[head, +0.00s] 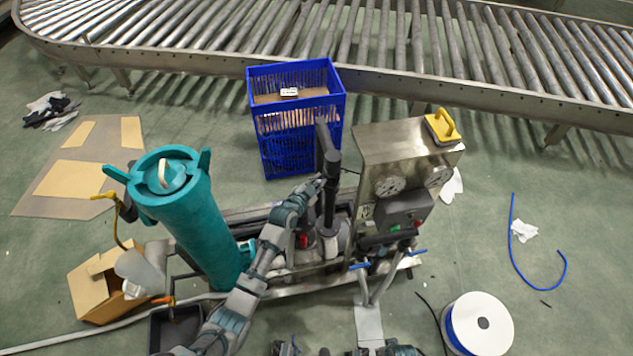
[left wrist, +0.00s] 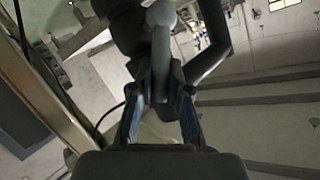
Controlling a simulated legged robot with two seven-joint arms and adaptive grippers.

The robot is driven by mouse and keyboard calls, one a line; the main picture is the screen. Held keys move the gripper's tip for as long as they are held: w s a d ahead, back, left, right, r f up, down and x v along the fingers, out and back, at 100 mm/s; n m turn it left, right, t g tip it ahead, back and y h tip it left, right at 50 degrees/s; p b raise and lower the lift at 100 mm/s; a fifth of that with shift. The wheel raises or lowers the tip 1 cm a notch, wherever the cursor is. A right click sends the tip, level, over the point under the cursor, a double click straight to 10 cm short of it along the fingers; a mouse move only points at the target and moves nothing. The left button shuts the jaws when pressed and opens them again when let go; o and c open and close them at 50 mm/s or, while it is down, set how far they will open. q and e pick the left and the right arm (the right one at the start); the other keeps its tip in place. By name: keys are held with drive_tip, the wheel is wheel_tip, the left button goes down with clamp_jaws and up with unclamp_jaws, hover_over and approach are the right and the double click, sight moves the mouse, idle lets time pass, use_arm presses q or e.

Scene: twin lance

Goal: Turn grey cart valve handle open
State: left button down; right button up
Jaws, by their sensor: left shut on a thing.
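The cart (head: 295,272) is a low metal frame carrying a teal cylinder (head: 200,222), dark upright pipes (head: 329,165) and a steel box with gauges (head: 390,150). My left arm reaches up across the cart from the bottom. My left gripper (head: 317,185) is at the dark pipe, left of the steel box. In the left wrist view, the fingers of my left gripper (left wrist: 160,118) are shut on a grey handle (left wrist: 161,65) with a rounded end. The handle stands between both fingers, in front of dark pipework (left wrist: 207,50). In the head view the handle is too small and covered to make out.
A blue crate (head: 297,125) stands behind the cart, before a roller conveyor (head: 350,62). A cardboard box (head: 100,287) lies at left. A white spool (head: 478,325) and a blue hose (head: 513,225) lie on the floor at right. Floor between cart and hose is mostly clear.

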use_arm(q)
drive_tip(key=c, duration=1.1)
unclamp_jaws()
drive_tip(key=shift+s+a, duration=0.15)
drive_tip(key=shift+s, duration=0.1)
drive_tip(key=v, duration=1.1)
drive_tip(key=shift+s+a+r, duration=0.15)
drive_tip(key=shift+s, duration=0.1)
